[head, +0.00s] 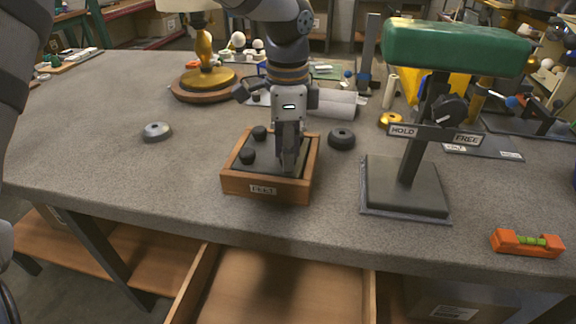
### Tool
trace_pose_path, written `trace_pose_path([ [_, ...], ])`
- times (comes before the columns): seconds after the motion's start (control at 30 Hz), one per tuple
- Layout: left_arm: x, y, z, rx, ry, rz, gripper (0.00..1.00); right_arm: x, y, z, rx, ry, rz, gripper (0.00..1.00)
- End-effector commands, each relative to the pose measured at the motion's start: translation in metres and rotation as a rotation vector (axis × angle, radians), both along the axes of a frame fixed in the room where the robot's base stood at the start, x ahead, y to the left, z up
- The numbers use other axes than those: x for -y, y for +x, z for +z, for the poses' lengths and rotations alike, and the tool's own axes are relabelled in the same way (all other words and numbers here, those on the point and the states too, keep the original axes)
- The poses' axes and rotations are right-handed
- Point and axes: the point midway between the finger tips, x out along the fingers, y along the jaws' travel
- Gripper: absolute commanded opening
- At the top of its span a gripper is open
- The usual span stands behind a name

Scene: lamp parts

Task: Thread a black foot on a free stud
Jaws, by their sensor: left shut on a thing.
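A wooden tray labelled FEET (263,189) stands mid-table. Two small black feet (247,156) (260,132) show in its left half. My left gripper (290,168) points straight down into the right half of the tray. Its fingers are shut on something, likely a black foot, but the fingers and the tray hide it. I cannot make out any free stud. A stand on a dark square base (405,188) carries a long green piece (455,46) and a HOLD/FREE plate (435,134) with a black knob (449,108). My right gripper is not in view.
A dark round piece (341,138) lies right of the tray and a grey disc (157,131) to its left. A brass lamp (206,75) stands behind. An orange level (527,243) lies at the front right. An open drawer (285,290) juts out below. The left table is mostly clear.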

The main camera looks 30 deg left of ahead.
Motion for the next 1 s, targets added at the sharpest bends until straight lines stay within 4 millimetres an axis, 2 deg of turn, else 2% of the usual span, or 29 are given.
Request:
trace_pose_path([
  [0.4, -0.0001, -0.0008, -0.0047, -0.006, 0.0, -0.021, 0.0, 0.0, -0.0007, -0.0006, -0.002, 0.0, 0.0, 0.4],
  [0.47, 0.0001, -0.0007, -0.0051, -0.006, -0.002, -0.128, 0.0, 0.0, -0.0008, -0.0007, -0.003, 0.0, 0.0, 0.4],
  [0.6, 0.0, -0.001, -0.0067, -0.009, -0.004, -0.476, 0.0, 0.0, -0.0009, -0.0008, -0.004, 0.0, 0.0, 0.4],
  [0.67, 0.0001, -0.001, -0.007, -0.009, -0.002, -0.564, 0.0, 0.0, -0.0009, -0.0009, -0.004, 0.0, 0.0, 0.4],
  [0.93, -0.0002, -0.0015, -0.0081, -0.012, -0.002, -0.606, 0.0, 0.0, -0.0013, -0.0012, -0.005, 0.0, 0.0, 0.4],
  [1.0, -0.0004, -0.0016, -0.0086, -0.013, -0.004, -0.68, 0.0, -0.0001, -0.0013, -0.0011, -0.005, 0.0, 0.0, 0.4],
])
